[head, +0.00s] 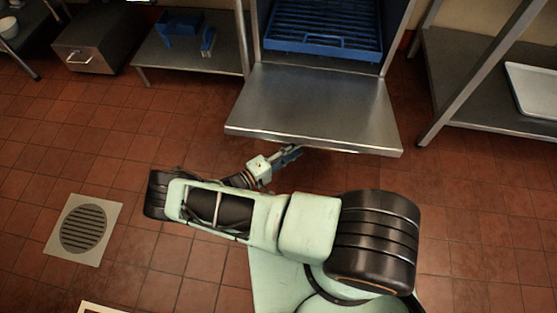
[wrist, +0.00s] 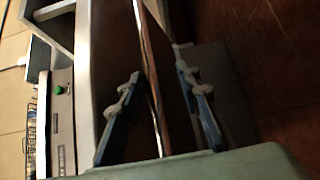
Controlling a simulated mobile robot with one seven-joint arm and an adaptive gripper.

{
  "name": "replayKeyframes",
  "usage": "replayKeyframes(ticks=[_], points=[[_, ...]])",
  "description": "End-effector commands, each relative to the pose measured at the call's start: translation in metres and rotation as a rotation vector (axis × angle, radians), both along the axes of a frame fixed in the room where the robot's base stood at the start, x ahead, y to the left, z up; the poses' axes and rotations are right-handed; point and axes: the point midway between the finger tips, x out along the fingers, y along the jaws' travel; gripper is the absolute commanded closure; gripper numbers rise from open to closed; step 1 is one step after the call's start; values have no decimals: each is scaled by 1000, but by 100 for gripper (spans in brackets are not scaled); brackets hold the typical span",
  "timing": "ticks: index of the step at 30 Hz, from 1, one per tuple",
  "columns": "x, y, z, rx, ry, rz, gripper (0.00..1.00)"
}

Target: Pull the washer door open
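The washer door (head: 315,105) is a flat steel panel. It is folded down and lies about level in front of the washer opening, so the door stands open. My gripper (head: 290,154) is at the front edge of the door, left of its middle, partly under it. In the wrist view the two fingers of my gripper (wrist: 156,75) are apart, one on each side of the thin door edge (wrist: 150,50). Gaps show between the fingers and the panel. Any handle is hidden from view.
A blue dish rack (head: 325,30) sits inside the washer. A steel shelf with blue items (head: 185,35) stands at left, beside a metal box (head: 100,40). A rack with a white tray (head: 535,90) stands at right. The tiled floor has a drain (head: 84,229) at left.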

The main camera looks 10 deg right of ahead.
Motion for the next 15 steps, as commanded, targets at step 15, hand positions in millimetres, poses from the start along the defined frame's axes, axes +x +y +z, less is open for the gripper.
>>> replayKeyframes(ticks=[15], points=[[-4,30,-25,4,1,3,70]])
